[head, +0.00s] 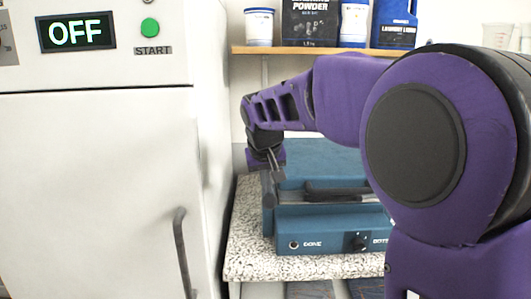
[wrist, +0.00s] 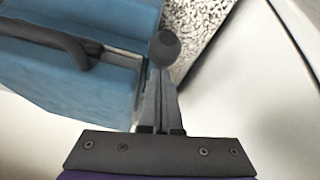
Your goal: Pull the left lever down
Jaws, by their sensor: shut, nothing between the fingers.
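A blue machine (head: 330,242) with a small dial and the labels "DONE" and "DOTS" stands on a speckled counter; its right part is hidden behind my arm. The left lever shows in the wrist view as a dark round knob (wrist: 165,48) beside the machine's blue body (wrist: 70,85). My gripper (head: 273,163) is at the machine's left side, pointing down. In the wrist view my gripper (wrist: 161,75) is shut and empty, its fingertips right at the knob; I cannot tell whether they touch. The lever's shaft is mostly hidden by the fingers.
A tall white cabinet (head: 90,190) with a dark handle and an "OFF" display stands close on the left. A shelf (head: 290,50) with bottles and tubs is above. A dark handle bar (head: 335,194) crosses the machine's front. The speckled counter (head: 245,240) has a narrow free strip.

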